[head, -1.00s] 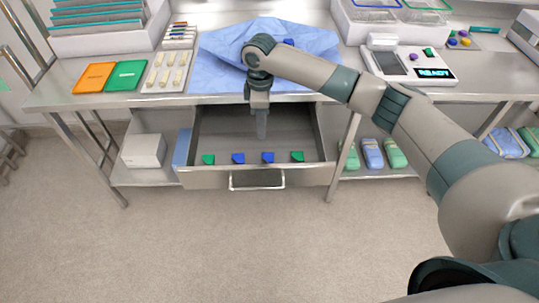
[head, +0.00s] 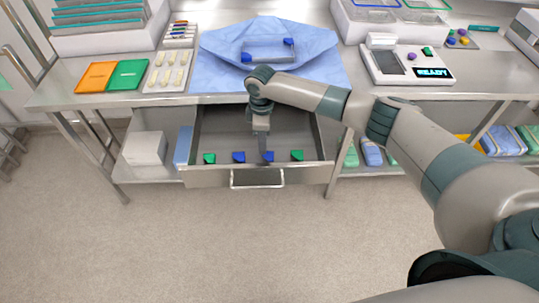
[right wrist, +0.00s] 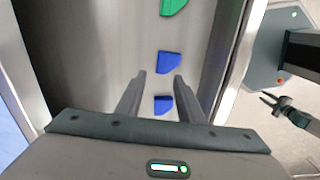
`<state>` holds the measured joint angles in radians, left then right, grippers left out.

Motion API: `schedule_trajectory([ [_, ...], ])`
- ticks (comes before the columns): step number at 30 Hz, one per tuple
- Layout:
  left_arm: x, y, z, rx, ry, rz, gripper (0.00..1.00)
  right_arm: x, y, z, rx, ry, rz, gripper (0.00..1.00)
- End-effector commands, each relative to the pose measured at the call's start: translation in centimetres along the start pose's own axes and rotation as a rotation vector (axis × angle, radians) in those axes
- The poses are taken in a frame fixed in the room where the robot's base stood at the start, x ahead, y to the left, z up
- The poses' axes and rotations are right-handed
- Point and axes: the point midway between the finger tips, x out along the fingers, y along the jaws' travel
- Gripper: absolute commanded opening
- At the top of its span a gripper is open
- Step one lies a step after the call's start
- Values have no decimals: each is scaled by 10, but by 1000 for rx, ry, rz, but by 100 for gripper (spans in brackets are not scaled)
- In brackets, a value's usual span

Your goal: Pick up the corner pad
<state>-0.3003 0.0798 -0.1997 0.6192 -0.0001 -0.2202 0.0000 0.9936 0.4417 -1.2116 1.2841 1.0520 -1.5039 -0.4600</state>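Several corner pads lie in a row in the open drawer (head: 210,175): a green one (head: 209,158) at left, a blue one (head: 238,157), another blue one (head: 268,157) and a green one (head: 297,155) at right. My right gripper (head: 265,153) points down into the drawer at the right-hand blue pad. In the right wrist view its open fingers (right wrist: 159,76) are spread, with a blue pad (right wrist: 163,104) seen between them and no visible grip. A second blue pad (right wrist: 168,62) and a green one (right wrist: 172,7) lie beyond. A small gripper at the right, apparently my left (right wrist: 272,101), is too small to judge.
Above the drawer, a blue drape (head: 225,70) on the table holds a clear-looking tray (head: 268,52) with blue corners. The drawer's front wall and handle (head: 257,184) stand close to the gripper. A white box (head: 145,148) sits on the lower shelf at left.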

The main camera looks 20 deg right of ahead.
Motion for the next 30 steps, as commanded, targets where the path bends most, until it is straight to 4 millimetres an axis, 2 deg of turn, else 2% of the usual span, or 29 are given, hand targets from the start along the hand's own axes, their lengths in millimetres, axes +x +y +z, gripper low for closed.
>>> schedule_trajectory([
  [7, -19, 0, -2, 0, 1, 0, 28, 25, 0, 5, 0, -3, -2, 34],
  [12, -21, 0, -2, 0, 1, 0, 28, 44, 0, 4, 0, -1, -1, 34],
  [28, -20, 0, -3, 1, 2, 0, 28, 48, 0, 4, 0, -1, 0, 34],
  [30, -20, 0, -3, 1, 2, 0, 28, 48, 0, 4, 0, 0, 0, 18],
])
